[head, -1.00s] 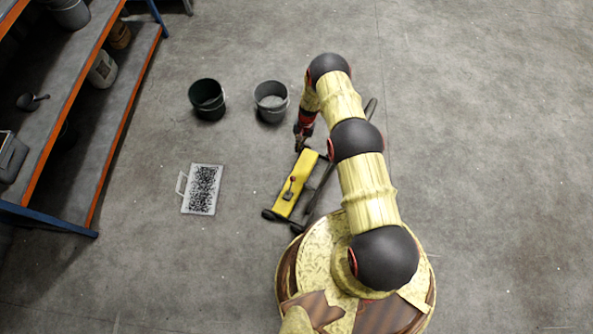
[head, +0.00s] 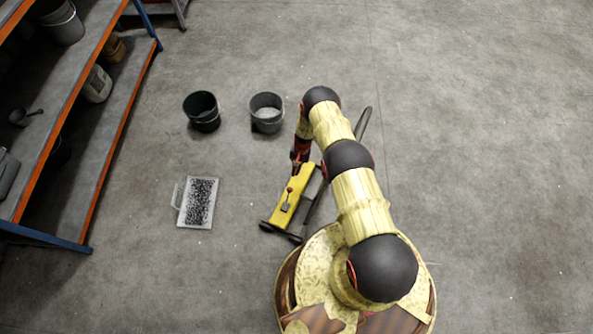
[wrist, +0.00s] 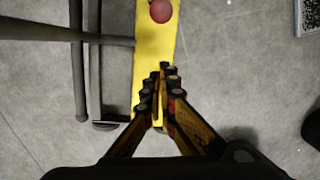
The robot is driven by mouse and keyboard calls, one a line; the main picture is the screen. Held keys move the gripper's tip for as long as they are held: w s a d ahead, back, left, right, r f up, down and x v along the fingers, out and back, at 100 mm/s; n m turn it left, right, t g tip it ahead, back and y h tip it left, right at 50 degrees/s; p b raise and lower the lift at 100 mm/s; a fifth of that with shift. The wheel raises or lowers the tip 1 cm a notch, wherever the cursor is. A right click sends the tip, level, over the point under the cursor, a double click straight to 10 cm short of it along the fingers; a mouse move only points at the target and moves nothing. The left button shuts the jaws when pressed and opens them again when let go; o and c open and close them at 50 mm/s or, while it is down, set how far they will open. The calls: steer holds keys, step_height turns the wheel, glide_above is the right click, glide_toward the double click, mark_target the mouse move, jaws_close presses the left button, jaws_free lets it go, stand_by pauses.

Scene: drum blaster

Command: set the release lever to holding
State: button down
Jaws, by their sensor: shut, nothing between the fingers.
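The release lever is a short stick with a red knob (head: 290,189), rising from a yellow panel (head: 283,217) on a dark-framed machine. The knob leans toward the panel's far end in the head view. In the wrist view the red knob (wrist: 160,11) shows at the top edge over the yellow panel (wrist: 153,48); the rest of the lever is out of frame. My gripper (head: 296,171) is over the panel's far end, short of the knob. In the wrist view my gripper (wrist: 160,88) is shut and empty, apart from the knob.
Two buckets, one dark (head: 202,112) and one grey (head: 266,113), stand beyond the machine. A tray of dark granules (head: 199,203) lies to its left. A shelf rack (head: 126,115) stands at far left. The floor at right is clear.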

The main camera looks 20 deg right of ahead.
steer(key=b+x, duration=0.2)
steer(key=x, duration=0.4)
steer(key=shift+f, duration=0.1)
steer(key=shift+s+a+r, duration=0.45)
steer(key=shift+s+r, duration=0.2)
steer(key=shift+s, duration=0.05)
steer(key=shift+s+a+r, duration=0.5)
steer(key=shift+s+r, duration=0.15)
steer(key=shift+s, duration=0.1)
steer(key=shift+r, duration=0.1)
steer(key=shift+s+a+r+t+h+p, duration=0.2)
steer(key=shift+t+h+p, duration=0.1)
steer(key=shift+p, duration=0.55)
